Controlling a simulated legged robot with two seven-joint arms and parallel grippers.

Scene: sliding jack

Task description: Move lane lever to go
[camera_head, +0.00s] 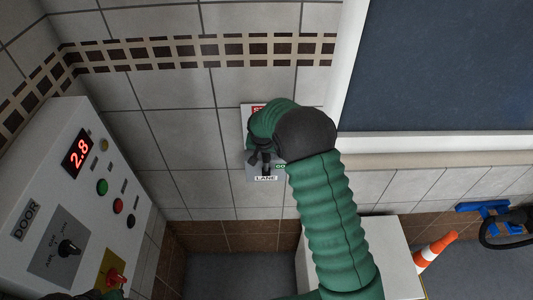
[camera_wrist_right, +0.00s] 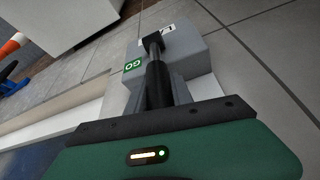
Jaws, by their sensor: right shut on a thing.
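The lane lever's grey panel (camera_head: 251,174) is on the tiled wall in the head view. It has a red label (camera_head: 258,107) at its upper end, a green GO label (camera_head: 281,166) near its lower end and a LANE label at the bottom. My right gripper (camera_head: 262,160) is at the lower part, just left of GO, shut on the lever. The lever is mostly hidden by the fingers. In the wrist view, my right gripper (camera_wrist_right: 154,46) reaches the grey housing (camera_wrist_right: 190,52), beside its GO label (camera_wrist_right: 133,66). My left gripper is not clearly visible.
A white control box (camera_head: 50,190) with a red 2.8 display, buttons and a DOOR knob stands at left. A window with a pale sill (camera_head: 440,143) is at right. A white block (camera_head: 390,243), an orange cone (camera_head: 434,249) and a blue tool (camera_head: 485,207) are lower right.

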